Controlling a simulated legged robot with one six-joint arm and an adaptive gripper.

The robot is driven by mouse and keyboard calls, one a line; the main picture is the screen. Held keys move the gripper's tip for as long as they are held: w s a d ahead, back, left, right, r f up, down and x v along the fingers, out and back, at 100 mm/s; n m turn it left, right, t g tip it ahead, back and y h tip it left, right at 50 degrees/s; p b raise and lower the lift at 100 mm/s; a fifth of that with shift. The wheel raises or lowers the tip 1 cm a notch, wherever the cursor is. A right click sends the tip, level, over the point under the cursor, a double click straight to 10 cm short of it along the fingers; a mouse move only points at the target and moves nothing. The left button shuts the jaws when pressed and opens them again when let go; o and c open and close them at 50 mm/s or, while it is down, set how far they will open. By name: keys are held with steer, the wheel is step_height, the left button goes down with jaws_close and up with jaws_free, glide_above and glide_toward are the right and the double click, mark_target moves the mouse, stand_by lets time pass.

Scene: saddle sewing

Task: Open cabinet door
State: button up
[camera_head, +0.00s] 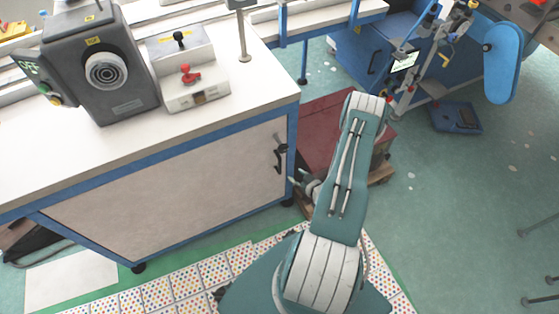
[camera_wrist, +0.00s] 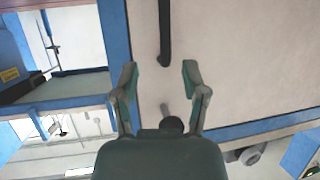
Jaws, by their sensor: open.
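The cabinet door (camera_head: 170,195) is a pale panel in a blue frame below the white worktop, and it looks shut. Its dark handle (camera_head: 280,152) is near the door's right edge. In the wrist view the handle (camera_wrist: 165,35) is a black bar whose end lies just beyond and between my fingertips, against the pale door (camera_wrist: 240,65). My gripper (camera_wrist: 160,72) is open, with its two green fingers apart and nothing held. In the head view my gripper (camera_head: 303,184) is at the cabinet's right corner, below and right of the handle, partly hidden by my arm.
A dark red box (camera_head: 325,125) on a wooden base stands right of the cabinet, close behind my arm. A grey machine (camera_head: 100,65) and a switch box (camera_head: 188,75) stand on the worktop. A blue machine (camera_head: 370,55) is at the back. Green floor at right is open.

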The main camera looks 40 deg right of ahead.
mark_target(280, 166)
steer(key=x, duration=1)
steer(key=shift+w+a+f, duration=0.15)
steer(key=shift+w+f, duration=0.05)
steer(key=shift+w+a, duration=0.1)
steer(key=shift+a, duration=0.05)
jaws_close()
